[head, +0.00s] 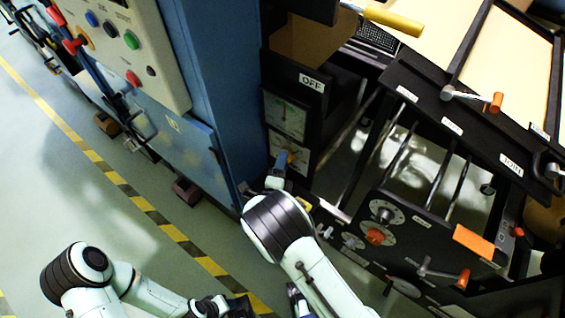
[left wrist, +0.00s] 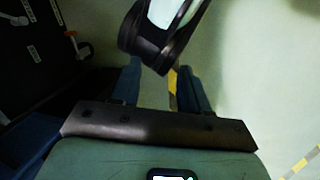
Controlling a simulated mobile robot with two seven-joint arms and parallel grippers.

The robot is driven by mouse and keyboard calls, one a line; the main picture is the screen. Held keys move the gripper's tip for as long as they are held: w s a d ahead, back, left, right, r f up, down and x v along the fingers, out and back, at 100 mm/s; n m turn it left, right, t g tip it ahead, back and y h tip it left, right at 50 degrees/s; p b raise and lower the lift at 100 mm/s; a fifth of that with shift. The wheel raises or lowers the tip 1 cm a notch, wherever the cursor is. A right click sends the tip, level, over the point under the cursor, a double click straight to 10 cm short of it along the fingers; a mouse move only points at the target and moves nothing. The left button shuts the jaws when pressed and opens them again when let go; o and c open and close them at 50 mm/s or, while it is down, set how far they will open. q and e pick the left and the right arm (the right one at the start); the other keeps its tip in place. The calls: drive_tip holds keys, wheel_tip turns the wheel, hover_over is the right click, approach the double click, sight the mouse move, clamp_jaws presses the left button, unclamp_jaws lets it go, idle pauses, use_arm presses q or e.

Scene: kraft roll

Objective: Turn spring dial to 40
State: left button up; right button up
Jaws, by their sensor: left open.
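A black control panel (head: 345,222) at lower right carries a round scale with a grey knob (head: 383,212) and an orange knob (head: 375,236) below it. I cannot tell which one is the spring dial; the markings are too small to read. My right gripper (head: 283,162) shows small in front of the gauge panel, apart from these knobs; its jaw state is unclear. In the left wrist view my left gripper (left wrist: 160,88) is open, its blue fingers apart with no object between them.
A gauge (head: 285,115) sits under an OFF label beside a blue cabinet (head: 220,70). A crank with an orange handle (head: 463,278) stands out near the dials. Metal bars (head: 400,155) cross the machine's opening. Green floor with a striped line (head: 120,183) is clear at left.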

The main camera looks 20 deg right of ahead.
use_arm(q)
drive_tip(key=shift+s, duration=0.1)
drive_tip(key=s+r+g+p, duration=0.1)
drive_tip(key=s+r+p, duration=0.1)
drive_tip(key=r+p, duration=0.4)
drive_tip(key=s+d+r+g+p, duration=0.1)
drive_tip(key=s+r+p, duration=0.1)
drive_tip(key=r+p, duration=0.4)
drive_tip(key=shift+s+d+h+p, duration=0.3)
drive_tip(key=shift+h+p, duration=0.1)
drive_tip(key=shift+p, duration=0.05)
use_arm(e)
drive_tip(key=shift+w+a+r+n+g+h, duration=0.15)
drive_tip(key=shift+n+g+h, duration=0.2)
drive_tip(key=shift+n+g, duration=1.4)
drive_tip(key=shift+w+a+r+n+g+h, duration=0.2)
drive_tip(key=shift+n+g, duration=0.5)
drive_tip(key=shift+n, duration=1.95)
drive_tip(key=shift+w+d+r+n+g+h, duration=0.15)
drive_tip(key=shift+n+g+h, duration=0.3)
drive_tip(key=shift+n+g, duration=1.3)
use_arm(q)
drive_tip(key=shift+r, duration=0.1)
use_arm(e)
drive_tip(key=shift+s+a+n+t, duration=0.1)
drive_tip(key=shift+n+t, duration=0.4)
drive_tip(key=shift+n, duration=0.05)
drive_tip(key=o, duration=1)
drive_tip(key=shift+o, duration=0.2)
